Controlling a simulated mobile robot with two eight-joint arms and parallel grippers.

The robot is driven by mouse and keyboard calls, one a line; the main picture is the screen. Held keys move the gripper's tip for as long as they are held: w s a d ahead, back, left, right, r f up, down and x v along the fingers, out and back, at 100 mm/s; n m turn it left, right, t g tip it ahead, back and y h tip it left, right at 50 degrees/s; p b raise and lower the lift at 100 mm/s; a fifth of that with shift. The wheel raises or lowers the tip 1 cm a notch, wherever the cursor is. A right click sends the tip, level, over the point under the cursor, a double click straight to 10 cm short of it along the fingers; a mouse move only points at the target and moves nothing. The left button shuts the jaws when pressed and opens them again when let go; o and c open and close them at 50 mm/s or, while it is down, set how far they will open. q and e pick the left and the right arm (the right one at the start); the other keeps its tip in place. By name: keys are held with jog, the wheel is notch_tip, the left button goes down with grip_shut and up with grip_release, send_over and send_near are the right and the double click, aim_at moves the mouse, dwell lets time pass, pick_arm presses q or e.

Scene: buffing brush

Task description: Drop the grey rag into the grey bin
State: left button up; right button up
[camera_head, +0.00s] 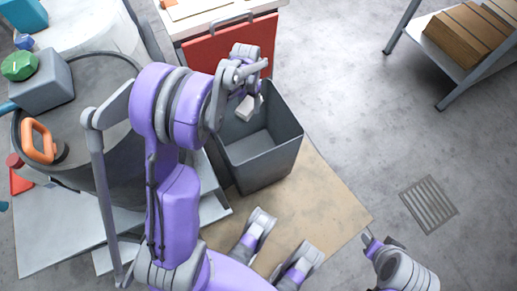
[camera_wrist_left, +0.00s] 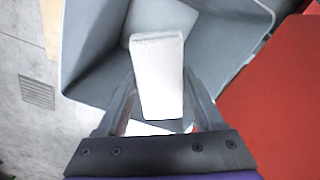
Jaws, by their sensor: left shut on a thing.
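The rag (camera_head: 247,108) is a small pale grey folded block. In the left wrist view the rag (camera_wrist_left: 158,78) sits between the fingers of my left gripper (camera_wrist_left: 160,105), which is shut on it. In the head view my left gripper (camera_head: 249,94) hangs over the grey bin (camera_head: 278,163), near its back left rim, with the rag above the opening. The bin also shows behind the rag in the left wrist view (camera_wrist_left: 90,42); its visible floor looks empty. My right gripper (camera_head: 382,244) is low at the right; its jaw state is unclear.
A red-fronted cabinet (camera_head: 205,52) stands behind the bin. A round dark drum (camera_head: 95,75) with a grey machine and an orange handle (camera_head: 39,141) is at left. A shelf with brown boxes (camera_head: 465,37) is at the upper right. The floor right of the bin is clear.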

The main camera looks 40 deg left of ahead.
pick_arm(q)
notch_tip(320, 180, down, 6)
jog(key=b, duration=0.3)
jog(key=shift+a+b, duration=0.1)
jog(key=shift+b, duration=0.3)
jog(key=o, duration=1.3)
jog(key=shift+r, duration=0.15)
notch_tip(320, 180, up, 11)
jog(key=p, duration=0.3)
